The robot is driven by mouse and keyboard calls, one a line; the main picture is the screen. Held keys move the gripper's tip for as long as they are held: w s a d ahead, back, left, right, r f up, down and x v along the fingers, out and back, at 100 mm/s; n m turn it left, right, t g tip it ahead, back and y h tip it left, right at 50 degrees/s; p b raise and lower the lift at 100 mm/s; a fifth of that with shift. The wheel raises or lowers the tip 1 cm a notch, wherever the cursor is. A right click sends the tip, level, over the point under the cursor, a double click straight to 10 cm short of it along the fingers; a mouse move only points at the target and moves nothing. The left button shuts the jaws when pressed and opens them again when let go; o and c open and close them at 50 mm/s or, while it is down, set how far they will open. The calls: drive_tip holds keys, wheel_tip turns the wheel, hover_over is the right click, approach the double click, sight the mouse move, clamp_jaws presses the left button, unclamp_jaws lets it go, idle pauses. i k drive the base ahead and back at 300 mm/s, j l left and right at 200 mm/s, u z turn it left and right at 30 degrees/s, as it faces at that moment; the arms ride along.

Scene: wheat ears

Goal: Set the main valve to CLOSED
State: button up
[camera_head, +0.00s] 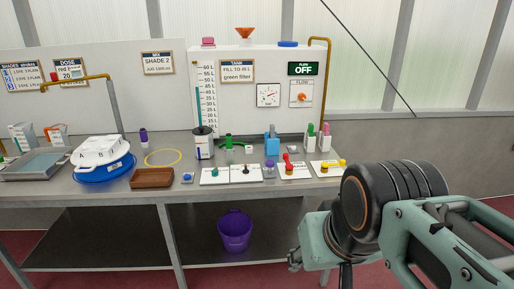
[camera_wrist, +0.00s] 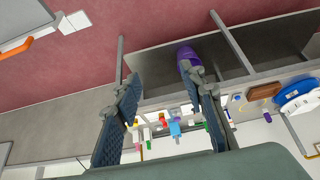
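The wall panel (camera_head: 262,60) at the back of the bench carries a small white plate with an orange knob (camera_head: 300,97), below a black sign (camera_head: 303,69) reading OFF. On the bench front are white plates with small controls, among them a red one (camera_head: 288,160) and a yellow one (camera_head: 325,168). I cannot read which control is the main valve. My gripper (camera_wrist: 160,72) is open and empty in the wrist view, apart from the bench and everything on it. My arm fills the lower right of the head view.
The bench (camera_head: 100,197) holds a blue tub (camera_head: 104,174), a brown tray (camera_head: 152,178) and several small bottles. A purple bucket (camera_head: 235,231) stands on the lower shelf; it also shows in the wrist view (camera_wrist: 187,53). A dial gauge (camera_head: 268,95) is left of the orange knob.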

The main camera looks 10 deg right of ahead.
sight(288, 166)
drive_tip(key=i+l, duration=0.15)
drive_tip(key=i, duration=0.3)
drive_tip(key=i+l, duration=0.15)
drive_tip(key=i, duration=0.3)
drive_tip(key=i+l, duration=0.15)
drive_tip(key=i, duration=0.3)
drive_tip(key=i+j+z, duration=0.1)
drive_tip(key=i+z, duration=0.2)
drive_tip(key=k+l+u, duration=0.1)
drive_tip(key=k+u, duration=0.2)
